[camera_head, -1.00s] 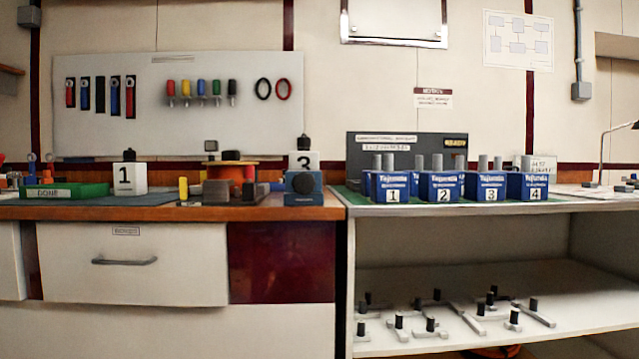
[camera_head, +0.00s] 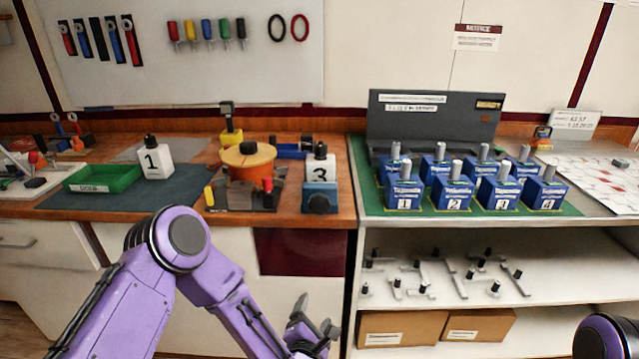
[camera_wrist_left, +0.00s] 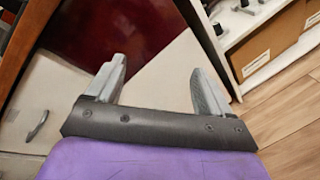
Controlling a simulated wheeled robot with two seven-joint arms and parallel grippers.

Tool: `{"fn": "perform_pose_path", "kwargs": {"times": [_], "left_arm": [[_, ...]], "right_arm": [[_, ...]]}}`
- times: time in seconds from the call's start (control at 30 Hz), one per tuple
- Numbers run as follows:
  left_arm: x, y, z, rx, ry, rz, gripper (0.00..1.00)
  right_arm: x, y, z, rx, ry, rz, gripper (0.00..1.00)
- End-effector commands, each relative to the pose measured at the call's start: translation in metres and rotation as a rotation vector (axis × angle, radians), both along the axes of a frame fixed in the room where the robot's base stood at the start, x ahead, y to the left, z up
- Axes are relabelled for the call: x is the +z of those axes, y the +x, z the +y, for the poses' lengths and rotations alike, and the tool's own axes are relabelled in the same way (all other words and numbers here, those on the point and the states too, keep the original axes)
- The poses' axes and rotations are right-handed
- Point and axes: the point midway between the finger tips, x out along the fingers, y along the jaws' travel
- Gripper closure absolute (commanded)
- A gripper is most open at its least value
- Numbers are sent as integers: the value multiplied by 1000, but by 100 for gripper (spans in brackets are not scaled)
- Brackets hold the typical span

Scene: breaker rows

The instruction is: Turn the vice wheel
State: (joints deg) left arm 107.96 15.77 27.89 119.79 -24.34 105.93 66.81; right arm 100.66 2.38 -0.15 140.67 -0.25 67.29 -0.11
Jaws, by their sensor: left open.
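A blue block (camera_head: 320,193) with a round dark knob or wheel (camera_head: 319,204) on its front stands at the wooden bench's front edge; I take it for the vice, though its details are small. A white bottle marked 3 (camera_head: 320,167) stands just behind it. My left gripper (camera_head: 312,325) is low in front of the bench, below and apart from the blue block. In the left wrist view the left gripper (camera_wrist_left: 158,75) is open, with nothing between its fingers. The wheel is not seen there. My right gripper is not in view.
An orange spool (camera_head: 248,160), a bottle marked 1 (camera_head: 153,158) and a green tray (camera_head: 102,179) are on the bench. Right of the bench, several numbered blue breakers (camera_head: 453,193) stand on a green mat (camera_head: 376,207) above a shelf (camera_head: 400,255) with loose handles.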

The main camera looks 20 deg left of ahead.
Motion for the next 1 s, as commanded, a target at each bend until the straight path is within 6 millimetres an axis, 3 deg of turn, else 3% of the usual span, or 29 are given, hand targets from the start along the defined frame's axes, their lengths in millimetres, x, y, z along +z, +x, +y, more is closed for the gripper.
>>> {"fn": "perform_pose_path", "kwargs": {"times": [0.03,0.1,0.2,0.3,0.47,0.8,1.0], "left_arm": [[74,15,0,56,-113,-79,19],[125,31,1,122,-265,-181,19],[176,46,4,185,-434,-290,19],[202,53,6,218,-534,-356,19],[208,67,11,232,-572,-383,19],[207,136,31,231,-567,-380,19],[205,155,36,229,-567,-377,19]], "right_arm": [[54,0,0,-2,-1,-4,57],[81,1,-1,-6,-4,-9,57],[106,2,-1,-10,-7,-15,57],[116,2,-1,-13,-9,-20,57],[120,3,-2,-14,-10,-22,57],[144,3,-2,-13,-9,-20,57],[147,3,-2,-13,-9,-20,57]]}}
